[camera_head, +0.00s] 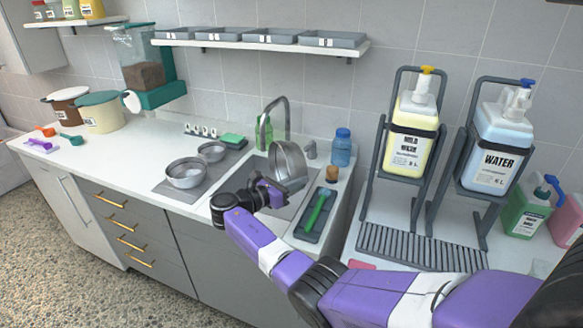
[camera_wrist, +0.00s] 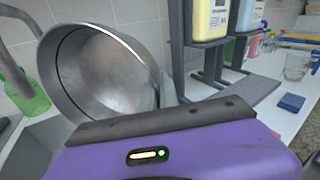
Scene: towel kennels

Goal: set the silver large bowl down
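The silver large bowl (camera_head: 290,160) is tilted steeply on its side, above the sink (camera_head: 250,172) and in front of the faucet. My gripper (camera_head: 272,188) is shut on the bowl's rim at its lower side. In the wrist view the bowl (camera_wrist: 105,75) fills the left, its open inside facing the camera. A finger (camera_wrist: 167,90) shows at the bowl's right edge; the rest of the grip is hidden behind my gripper's purple body.
Two smaller silver bowls, one in front (camera_head: 186,180) and one behind (camera_head: 211,153), stand on a grey mat (camera_head: 168,190) left of the sink. A tray with a green brush (camera_head: 317,212) lies right of the sink. Dispenser stands hold yellow (camera_head: 412,130) and blue (camera_head: 497,140) jugs.

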